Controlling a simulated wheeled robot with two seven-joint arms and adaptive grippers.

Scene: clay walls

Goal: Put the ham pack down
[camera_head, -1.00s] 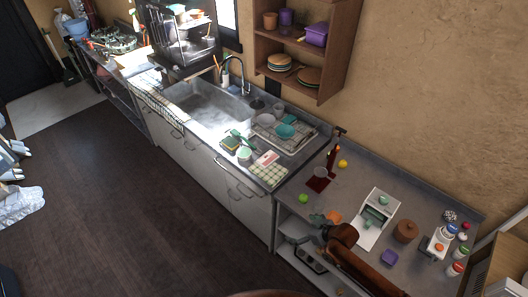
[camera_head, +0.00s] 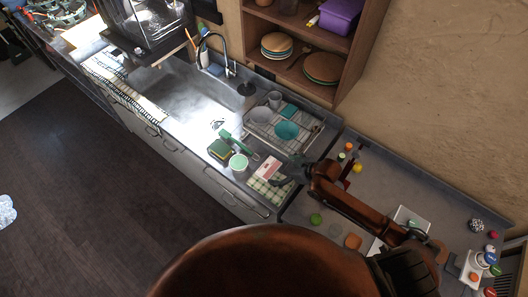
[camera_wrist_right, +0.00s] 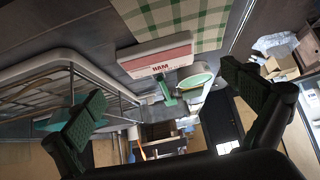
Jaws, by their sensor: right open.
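The ham pack (camera_head: 269,168) is a flat white and red-pink box. It lies at the far end of the green checkered cloth (camera_head: 262,185) on the counter beside the sink. In the right wrist view the ham pack (camera_wrist_right: 155,58) shows its "HAM" label beyond the fingers, with the checkered cloth (camera_wrist_right: 180,20) against it. My right gripper (camera_head: 287,172) is open just right of the pack in the head view; the wrist view shows its two fingers (camera_wrist_right: 163,90) spread wide with nothing between them. My left gripper is not in view.
A wire dish rack (camera_head: 300,140) with bowls stands close behind the pack. A green-white cup (camera_head: 238,162) and a sponge (camera_head: 220,149) are on its left. The right counter holds a green ball (camera_head: 316,219), a yellow ball (camera_head: 357,168) and other small items.

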